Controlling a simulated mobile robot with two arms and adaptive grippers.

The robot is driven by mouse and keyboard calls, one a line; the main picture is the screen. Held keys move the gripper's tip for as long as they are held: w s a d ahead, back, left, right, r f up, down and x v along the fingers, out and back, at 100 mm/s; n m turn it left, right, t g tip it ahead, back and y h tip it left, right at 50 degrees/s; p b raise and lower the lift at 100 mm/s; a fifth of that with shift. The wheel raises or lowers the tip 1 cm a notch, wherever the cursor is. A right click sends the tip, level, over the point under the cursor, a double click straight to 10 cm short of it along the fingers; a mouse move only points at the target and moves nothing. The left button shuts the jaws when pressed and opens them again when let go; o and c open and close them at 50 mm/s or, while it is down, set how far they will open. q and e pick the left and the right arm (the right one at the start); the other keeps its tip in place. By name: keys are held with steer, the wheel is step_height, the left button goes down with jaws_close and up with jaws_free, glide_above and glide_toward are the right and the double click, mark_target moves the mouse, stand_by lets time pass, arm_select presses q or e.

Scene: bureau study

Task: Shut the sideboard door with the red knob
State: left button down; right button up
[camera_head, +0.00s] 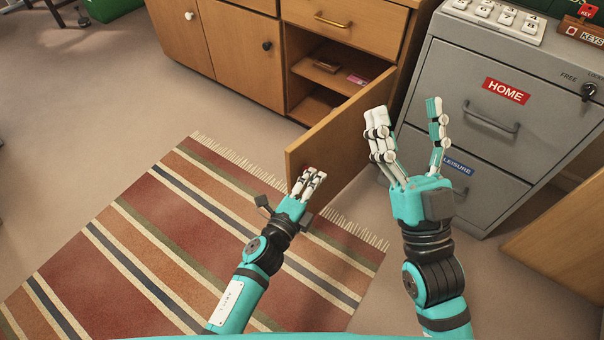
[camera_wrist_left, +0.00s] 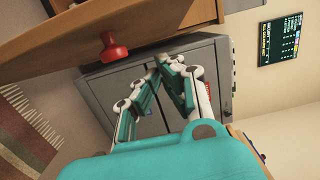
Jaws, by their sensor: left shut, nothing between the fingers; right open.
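The sideboard door (camera_head: 345,135) stands wide open, hinged at the right of its compartment, its outer face towards me. In the left wrist view, the red knob (camera_wrist_left: 113,48) sticks out from the door panel (camera_wrist_left: 150,22) near the fingers. In the head view the hand mostly covers the knob's place. My left gripper (camera_head: 312,178) is shut and empty, its fingertips in front of the door's outer face near its free edge; I cannot tell whether they touch it. It also shows in the left wrist view (camera_wrist_left: 172,65). My right gripper (camera_head: 408,115) is open and empty, between door and filing cabinet.
The grey filing cabinet (camera_head: 460,110) stands right of the door. The open compartment holds small items on its shelf (camera_head: 325,78). Other sideboard doors, with white and black knobs (camera_head: 266,45), are shut.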

mark_target(301, 173)
arm_select(q)
steer(key=shift+w+a, duration=0.5)
steer(key=shift+a, duration=0.2)
steer(key=shift+w+a, duration=0.5)
steer(key=shift+a, duration=0.15)
steer(key=shift+w+a, duration=0.1)
